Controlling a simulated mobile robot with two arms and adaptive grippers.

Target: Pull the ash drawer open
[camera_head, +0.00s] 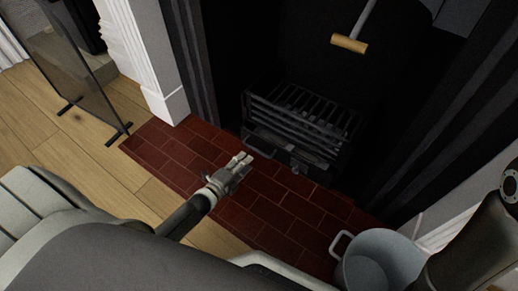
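The black fire grate (305,115) stands in the dark fireplace opening, its bars across the front. The ash drawer (290,152) is the low dark front under the grate, just above the brick hearth. A thin bar handle (262,149) shows at its left part. In this dim view I cannot make out a gap showing the drawer pulled out. My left gripper (244,158) is over the brick hearth, just short of the drawer front and left of its middle. Its two fingers show a small gap with nothing between them. My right gripper is out of view.
Red brick hearth (165,150) lies before the fireplace, with wood floor (110,178) beyond. A metal bucket (380,265) stands at the lower right. A glass screen (75,70) stands at the left. A wooden-headed tool (349,43) hangs above the grate.

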